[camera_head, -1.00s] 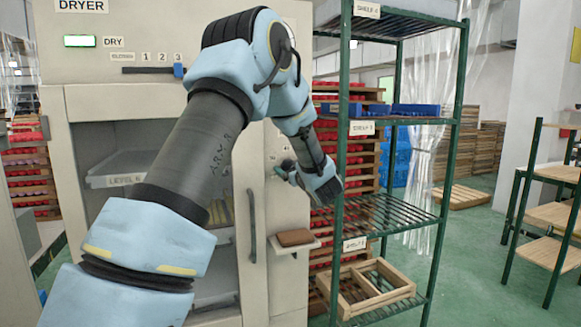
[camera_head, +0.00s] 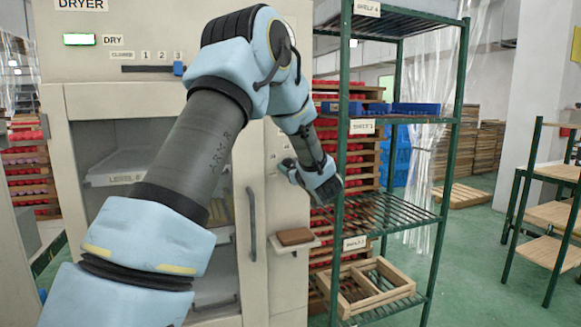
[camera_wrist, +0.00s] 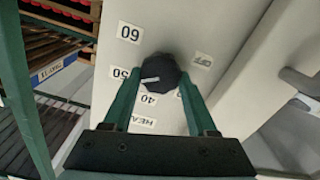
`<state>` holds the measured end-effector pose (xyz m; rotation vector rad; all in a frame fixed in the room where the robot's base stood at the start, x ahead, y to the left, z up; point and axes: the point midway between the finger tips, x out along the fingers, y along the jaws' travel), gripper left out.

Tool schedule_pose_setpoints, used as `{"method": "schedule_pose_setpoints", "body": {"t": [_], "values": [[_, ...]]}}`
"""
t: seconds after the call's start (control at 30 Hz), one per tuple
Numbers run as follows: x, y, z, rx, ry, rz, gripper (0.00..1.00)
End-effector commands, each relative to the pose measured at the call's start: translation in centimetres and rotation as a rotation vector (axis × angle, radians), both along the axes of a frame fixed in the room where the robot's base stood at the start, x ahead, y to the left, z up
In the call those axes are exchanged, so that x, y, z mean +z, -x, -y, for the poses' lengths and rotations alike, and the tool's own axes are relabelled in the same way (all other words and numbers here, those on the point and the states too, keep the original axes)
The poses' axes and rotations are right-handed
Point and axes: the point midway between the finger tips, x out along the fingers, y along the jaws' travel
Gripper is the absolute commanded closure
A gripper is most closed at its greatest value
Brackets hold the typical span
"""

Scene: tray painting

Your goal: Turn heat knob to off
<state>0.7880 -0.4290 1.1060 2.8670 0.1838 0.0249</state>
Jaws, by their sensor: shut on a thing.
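The heat knob (camera_wrist: 160,72) is dark and round, with a white pointer mark on the side toward the 50 label (camera_wrist: 120,73). Around it on the pale dryer panel are the labels 60 (camera_wrist: 130,32), 40 (camera_wrist: 149,99), OFF (camera_wrist: 203,60) and an upside-down HEAT (camera_wrist: 143,122). My gripper (camera_wrist: 159,76) has its two green fingers on either side of the knob, shut on it. In the head view my gripper (camera_head: 286,167) is at the dryer's (camera_head: 282,115) right panel, and the knob is mostly hidden there.
A green shelf rack (camera_head: 437,215) stands close to the right of my wrist. A small ledge with a brown block (camera_head: 295,236) juts out below my gripper. The dryer door handle (camera_head: 252,225) is to the left. Open floor lies farther right.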

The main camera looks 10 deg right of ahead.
Motion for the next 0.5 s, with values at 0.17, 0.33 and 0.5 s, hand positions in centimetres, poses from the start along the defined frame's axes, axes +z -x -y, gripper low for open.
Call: {"method": "schedule_pose_setpoints", "body": {"t": [0.17,0.33,0.5], "values": [[-0.43,0.01,-0.05,0.001,0.051,0.005,0.98],[-0.7,0.01,-0.12,0.001,0.153,0.02,0.98],[-0.85,0.02,-0.2,0.001,0.299,0.041,0.98]]}}
